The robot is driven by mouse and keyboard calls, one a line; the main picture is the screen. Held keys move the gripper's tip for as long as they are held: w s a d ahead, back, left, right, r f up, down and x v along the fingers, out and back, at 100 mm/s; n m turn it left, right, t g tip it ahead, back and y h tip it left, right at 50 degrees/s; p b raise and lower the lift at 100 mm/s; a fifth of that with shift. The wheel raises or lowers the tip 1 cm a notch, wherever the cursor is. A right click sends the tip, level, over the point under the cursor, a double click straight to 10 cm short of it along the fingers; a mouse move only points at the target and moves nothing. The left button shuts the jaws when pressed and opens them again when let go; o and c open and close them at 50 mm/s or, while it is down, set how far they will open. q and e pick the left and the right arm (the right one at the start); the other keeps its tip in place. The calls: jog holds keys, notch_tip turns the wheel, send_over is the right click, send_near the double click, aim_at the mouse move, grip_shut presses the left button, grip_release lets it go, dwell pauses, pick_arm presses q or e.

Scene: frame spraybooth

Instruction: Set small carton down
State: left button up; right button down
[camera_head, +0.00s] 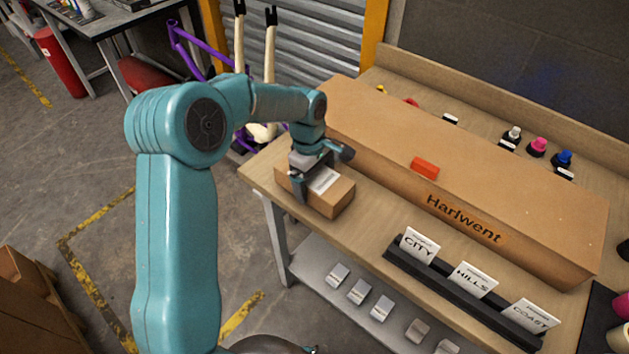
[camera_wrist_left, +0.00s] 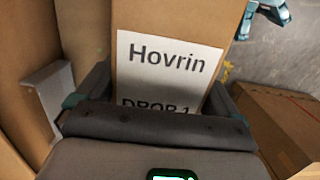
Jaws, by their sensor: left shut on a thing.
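The small carton (camera_head: 336,199) is a brown box with a white label on top, at the left end of the wooden bench (camera_head: 262,170). My left gripper (camera_head: 318,174) is shut on it from above, one finger on each side. In the left wrist view the carton (camera_wrist_left: 205,22) stands between the fingers (camera_wrist_left: 155,95), its label reading "Hovrin" and "DROP 1", partly covered by the gripper. The carton is on or just above the bench top; contact underneath is hidden. My right gripper is not in view.
A long carton (camera_head: 390,150) marked "Harlwent" lies just behind the small carton, with an orange block (camera_head: 425,167) on it. A black card holder (camera_head: 462,298) with CITY, HILLS and COAST cards stands on the front edge. A lower shelf (camera_head: 318,268) holds several small boxes.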

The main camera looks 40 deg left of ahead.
pick_arm(q)
jog(key=shift+f, duration=0.4)
jog(key=shift+f, duration=0.15)
jog(key=o, duration=1)
jog(key=shift+o, duration=0.2)
jog(key=r, duration=0.4)
jog(key=a+r, duration=0.1)
jog(key=r, duration=0.7)
jog(key=shift+a+r, duration=0.15)
jog(key=shift+a, duration=0.05)
